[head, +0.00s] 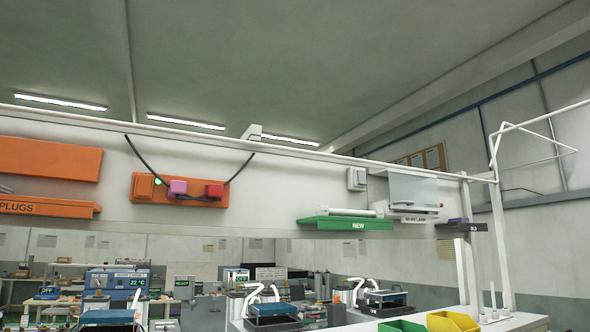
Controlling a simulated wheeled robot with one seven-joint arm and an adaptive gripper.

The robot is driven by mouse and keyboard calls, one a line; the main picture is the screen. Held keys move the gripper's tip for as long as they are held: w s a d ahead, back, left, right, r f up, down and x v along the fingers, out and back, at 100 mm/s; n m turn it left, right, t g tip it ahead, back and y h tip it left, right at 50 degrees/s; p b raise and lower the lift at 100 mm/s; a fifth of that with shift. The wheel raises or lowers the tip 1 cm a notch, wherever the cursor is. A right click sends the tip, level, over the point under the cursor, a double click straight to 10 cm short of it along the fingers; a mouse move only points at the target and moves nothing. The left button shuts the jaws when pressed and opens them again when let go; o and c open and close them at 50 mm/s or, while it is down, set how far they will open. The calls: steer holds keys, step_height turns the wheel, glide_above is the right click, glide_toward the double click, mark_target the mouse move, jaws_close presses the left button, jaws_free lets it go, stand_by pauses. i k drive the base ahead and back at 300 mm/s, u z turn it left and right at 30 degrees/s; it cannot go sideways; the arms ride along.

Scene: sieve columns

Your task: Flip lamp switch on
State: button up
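A small white switch box (356,179) is on the pale wall panel, right of the middle in the head view. It is too small to tell which way its switch is set. To its right is a white fixture (432,212) with a label that seems to end in "LAMP", below a pale translucent plate (413,189). I cannot tell whether that lamp is lit. My gripper is not in view.
An orange socket strip (180,190) has a green light, pink and red plugs and black cables. A green "NEW" shelf (346,224) holds a white tube (349,212). Yellow (452,321) and green (402,326) bins stand at the bottom right. Benches with equipment lie beyond.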

mark_target(360, 175)
steer(key=z, duration=0.8)
steer(key=i, duration=1.5)
steer(key=u, duration=0.6)
